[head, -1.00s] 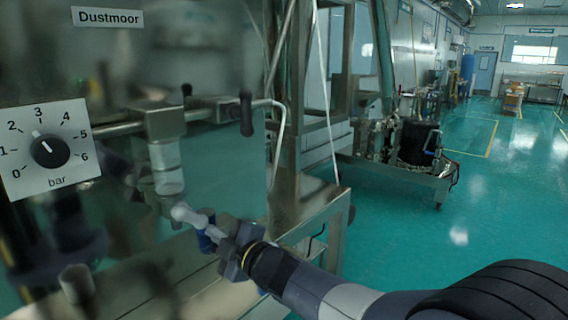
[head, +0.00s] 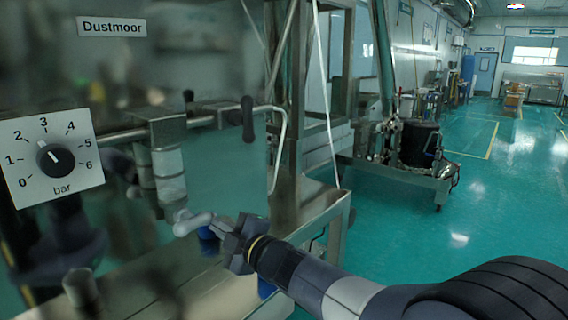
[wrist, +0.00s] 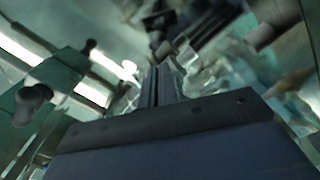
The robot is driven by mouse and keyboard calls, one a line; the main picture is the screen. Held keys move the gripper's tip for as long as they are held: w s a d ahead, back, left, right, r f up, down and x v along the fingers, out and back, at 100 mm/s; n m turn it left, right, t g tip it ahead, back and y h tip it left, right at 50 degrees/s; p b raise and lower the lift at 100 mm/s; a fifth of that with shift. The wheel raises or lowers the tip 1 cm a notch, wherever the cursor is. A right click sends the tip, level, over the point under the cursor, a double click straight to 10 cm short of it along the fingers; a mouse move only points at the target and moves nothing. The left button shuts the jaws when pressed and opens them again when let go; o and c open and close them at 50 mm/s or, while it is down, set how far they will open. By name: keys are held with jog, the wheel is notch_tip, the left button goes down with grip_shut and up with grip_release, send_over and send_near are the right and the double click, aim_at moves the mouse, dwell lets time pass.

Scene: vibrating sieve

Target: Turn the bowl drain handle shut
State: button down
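A light grey lever handle with a rounded end (head: 190,225) is low on the machine in the head view; I take it as the bowl drain handle. My gripper (head: 222,226) reaches it from the right, its tips at or touching the lever's right end. In the wrist view, the fingers (wrist: 162,82) lie side by side with only a thin slit between them. A light piece shows just beyond the tips, blurred. I cannot tell whether the fingers grip the handle.
A pressure dial (head: 55,158) is at left. A black-handled valve (head: 247,118) sits on the pipe above. A blue part (head: 207,234) is just under the lever. A steel frame (head: 335,215) stands close behind my arm. Open green floor (head: 480,220) lies to the right.

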jog(key=shift+w+d+f, duration=0.1)
jog(key=shift+w+f, duration=0.05)
jog(key=shift+f, duration=0.05)
jog(key=v, duration=0.6)
jog(key=shift+w+d, duration=0.1)
jog(key=shift+d, duration=0.05)
